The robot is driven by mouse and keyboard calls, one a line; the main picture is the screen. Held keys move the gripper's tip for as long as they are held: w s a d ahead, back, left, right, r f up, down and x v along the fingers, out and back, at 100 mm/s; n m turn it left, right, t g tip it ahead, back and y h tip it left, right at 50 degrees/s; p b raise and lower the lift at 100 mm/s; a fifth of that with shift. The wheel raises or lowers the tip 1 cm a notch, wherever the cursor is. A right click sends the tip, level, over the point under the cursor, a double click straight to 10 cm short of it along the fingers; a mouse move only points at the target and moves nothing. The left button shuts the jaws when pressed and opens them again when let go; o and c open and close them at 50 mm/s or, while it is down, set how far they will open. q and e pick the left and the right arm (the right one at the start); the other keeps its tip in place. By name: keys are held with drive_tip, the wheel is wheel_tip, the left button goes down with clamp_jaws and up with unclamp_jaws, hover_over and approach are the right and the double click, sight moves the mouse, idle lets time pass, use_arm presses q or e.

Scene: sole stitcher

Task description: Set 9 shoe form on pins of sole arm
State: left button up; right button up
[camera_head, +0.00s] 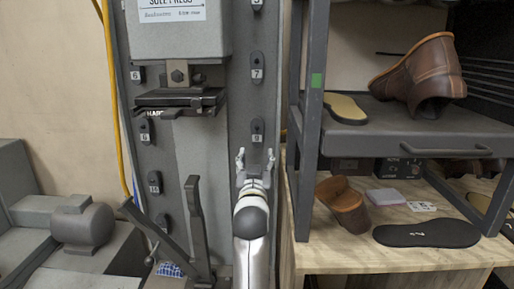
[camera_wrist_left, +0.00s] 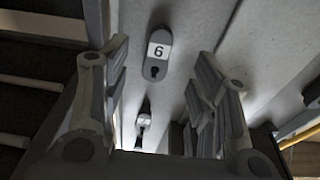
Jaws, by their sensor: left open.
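My left gripper (camera_head: 256,158) is open in front of the grey machine column, its fingers pointing up. It is just below a dark plate labelled 9 (camera_head: 257,132). In the left wrist view, a dark plate whose label reads 6 (camera_wrist_left: 158,52) shows between the two spread fingers, with nothing held. I cannot tell whether this is the 9 plate seen upside down. A dark horizontal arm (camera_head: 180,98) juts from the machine; I cannot tell if it is the sole arm. No shoe form marked 9 can be made out. My right gripper is out of view.
A grey shelf (camera_head: 400,135) at right holds a brown shoe (camera_head: 425,72) and a tan sole (camera_head: 344,107). The wooden bench (camera_head: 350,256) below holds a brown shoe piece (camera_head: 345,205) and a black sole (camera_head: 427,233). Grey levers (camera_head: 195,225) stand left of my arm.

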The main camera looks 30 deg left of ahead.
sight(257, 136)
use_arm(q)
drive_tip(key=w+a+r, duration=0.1)
drive_tip(key=w+a, duration=0.1)
drive_tip(key=w, duration=0.1)
drive_tip(key=w+r, duration=0.1)
drive_tip(key=shift+w+a+r+b, duration=0.3)
drive_tip(key=shift+a+r, duration=0.05)
drive_tip(key=shift+a, duration=0.05)
drive_tip(key=shift+r+x, duration=0.2)
drive_tip(key=shift+x, duration=0.85)
drive_tip(key=shift+w+a, duration=0.1)
drive_tip(key=shift+w, duration=0.05)
drive_tip(key=shift+w+a, duration=0.2)
drive_tip(key=shift+w, duration=0.1)
drive_tip(key=shift+d, duration=0.1)
drive_tip(key=c, duration=0.5)
clamp_jaws()
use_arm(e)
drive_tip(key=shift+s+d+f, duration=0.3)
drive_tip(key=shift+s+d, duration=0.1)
